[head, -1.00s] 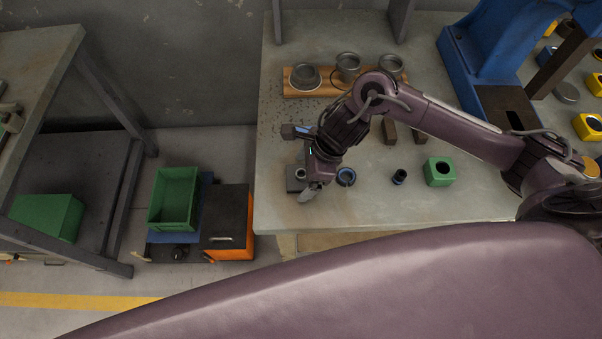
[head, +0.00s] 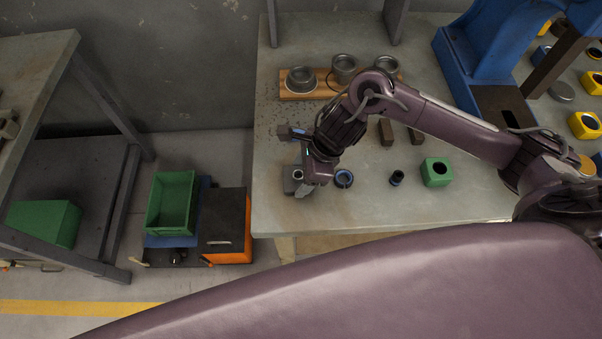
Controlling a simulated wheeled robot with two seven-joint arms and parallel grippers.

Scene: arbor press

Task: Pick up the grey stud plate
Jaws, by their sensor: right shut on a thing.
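The grey stud plate (head: 291,184) is a small dark grey block with a round light stud on top, near the left edge of the workbench. My right gripper (head: 302,186) is at the plate, with a finger against its right side, and is shut on it. The wrist hides part of the plate, and I cannot tell whether it is clear of the bench top. My left gripper is not in view.
On the workbench (head: 320,217), a dark ring (head: 344,179), a small black bushing (head: 396,178) and a green block (head: 437,172) stand to the right. A wooden board (head: 322,92) with metal cups lies behind. The blue press (head: 478,50) stands at back right. The front bench is clear.

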